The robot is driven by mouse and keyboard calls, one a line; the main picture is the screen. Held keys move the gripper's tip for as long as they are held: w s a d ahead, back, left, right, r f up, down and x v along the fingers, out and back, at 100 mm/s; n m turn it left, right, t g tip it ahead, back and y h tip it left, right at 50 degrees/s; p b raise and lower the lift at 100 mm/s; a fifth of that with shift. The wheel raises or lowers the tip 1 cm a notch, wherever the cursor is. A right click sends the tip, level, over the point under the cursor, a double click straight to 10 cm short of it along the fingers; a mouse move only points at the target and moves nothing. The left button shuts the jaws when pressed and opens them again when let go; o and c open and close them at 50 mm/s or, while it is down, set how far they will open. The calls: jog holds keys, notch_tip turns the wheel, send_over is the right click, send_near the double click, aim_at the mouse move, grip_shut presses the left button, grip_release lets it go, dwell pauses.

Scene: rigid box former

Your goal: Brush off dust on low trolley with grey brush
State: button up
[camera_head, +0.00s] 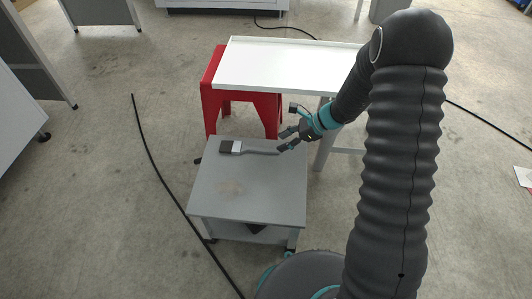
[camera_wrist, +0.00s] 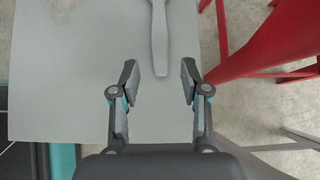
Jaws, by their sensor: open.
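The grey brush (camera_head: 236,148) lies on the far part of the low trolley (camera_head: 258,200), with dark bristles to the left and its grey handle pointing right. In the wrist view the brush handle (camera_wrist: 160,35) lies ahead of the fingertips, its end near the gap between them; the bristles are out of that view. A pale brownish dust patch (camera_head: 228,187) is on the trolley's grey top, left of its middle. My gripper (camera_head: 287,139) is open and empty, above the trolley's far right part by the handle's end. In the wrist view my gripper (camera_wrist: 174,82) shows its two fingers apart.
A red stool (camera_head: 213,98) stands behind the trolley. A white-topped table (camera_head: 290,65) stands behind and to the right, close to my arm. A black cable (camera_head: 158,170) runs along the floor left of the trolley. Open floor lies further left.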

aim_at(268, 149)
jog(key=shift+b+x, duration=1.5)
jog(key=shift+x, duration=1.65)
grip_shut()
notch_tip(268, 149, up, 10)
jog(key=p, duration=0.7)
